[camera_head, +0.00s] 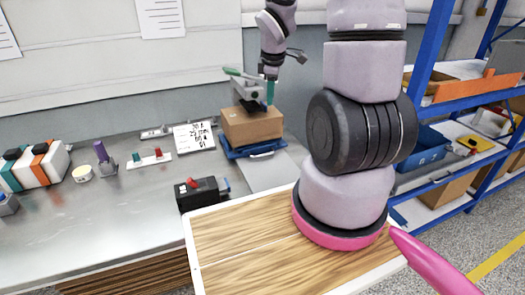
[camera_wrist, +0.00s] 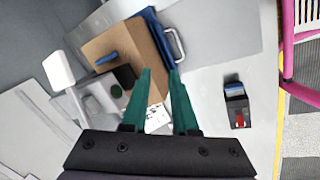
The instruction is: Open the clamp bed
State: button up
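I cannot tell for sure which item is the clamp bed. A black block with a red lever and a blue end (camera_head: 200,194) sits on the bench near my base; it also shows right of my fingers in the wrist view (camera_wrist: 237,110). A grey and black fixture (camera_head: 246,88) stands on a cardboard box (camera_head: 252,127). In the wrist view the fixture (camera_wrist: 122,75) lies left of my fingers, with a green disc beside it. My gripper (camera_head: 270,92) hangs over the box area; its teal fingers (camera_wrist: 161,72) are apart and nothing shows between them.
The box rests on a blue tray (camera_head: 262,148) with a metal handle. A printed sheet (camera_head: 195,136), a red-and-green switch strip (camera_head: 149,160), a purple-topped post (camera_head: 104,157) and striped white blocks (camera_head: 37,165) are on the bench. Blue shelving (camera_head: 430,50) stands right. The bench's front left is clear.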

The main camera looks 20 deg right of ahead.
aim_at(264, 155)
jog(key=f+n, duration=0.2)
jog(key=f, duration=0.5)
jog(key=w+f+n, duration=0.1)
jog(key=f+n, duration=0.1)
jog(key=f, duration=0.6)
jog(key=w+a+f+n+g+y, duration=0.1)
jog(key=f, duration=0.6)
jog(key=shift+w+f+n, duration=0.2)
jog(key=shift+f+n, duration=0.05)
jog(key=shift+n, duration=0.15)
grip_shut()
